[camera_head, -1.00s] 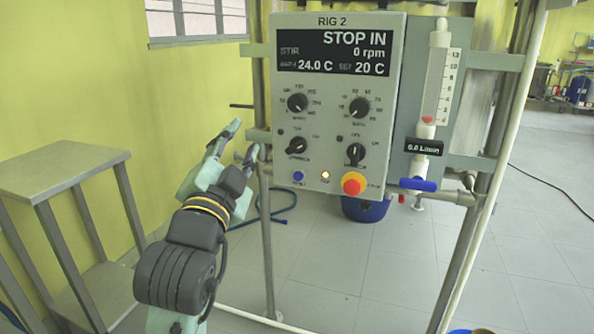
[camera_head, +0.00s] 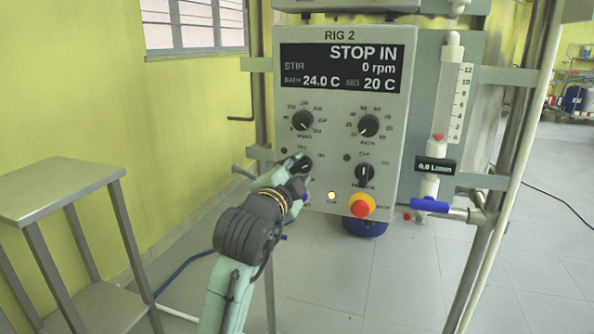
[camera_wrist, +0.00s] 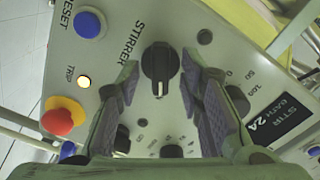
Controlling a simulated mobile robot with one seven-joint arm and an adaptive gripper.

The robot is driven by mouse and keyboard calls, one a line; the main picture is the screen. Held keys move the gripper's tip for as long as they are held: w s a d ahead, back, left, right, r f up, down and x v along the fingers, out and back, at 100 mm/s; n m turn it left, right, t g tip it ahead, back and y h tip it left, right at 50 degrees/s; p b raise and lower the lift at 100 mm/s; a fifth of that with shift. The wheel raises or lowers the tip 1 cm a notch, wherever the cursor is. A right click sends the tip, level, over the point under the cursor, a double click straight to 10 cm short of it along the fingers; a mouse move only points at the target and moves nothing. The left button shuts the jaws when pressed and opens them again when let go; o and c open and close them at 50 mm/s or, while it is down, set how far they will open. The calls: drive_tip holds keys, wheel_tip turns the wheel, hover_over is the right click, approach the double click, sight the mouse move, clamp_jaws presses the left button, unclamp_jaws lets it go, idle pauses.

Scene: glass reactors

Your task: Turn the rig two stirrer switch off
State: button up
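The rig two panel (camera_head: 335,150) faces me and its display (camera_head: 340,68) reads STOP IN, 0 rpm, 24.0 C and SET 20 C. The stirrer switch is a black knob (camera_head: 305,164) at the panel's lower left, partly covered by my gripper (camera_head: 292,174). In the wrist view the knob (camera_wrist: 160,66) stands between the two fingers of my gripper (camera_wrist: 160,74), beside the word STIRRER. A gap shows on each side of the knob, so the fingers look open and apart from it. Its white pointer line points down in that picture.
A second black switch (camera_head: 364,174) sits to the right, above the red stop button (camera_head: 361,206) on its yellow base. A lit lamp (camera_head: 331,195) and two upper dials are close by. A flowmeter with a blue valve handle (camera_head: 429,205) stands right. A metal table (camera_head: 60,170) stands left.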

drive_tip(key=shift+w, duration=0.1)
drive_tip(key=shift+c, duration=0.4)
clamp_jaws()
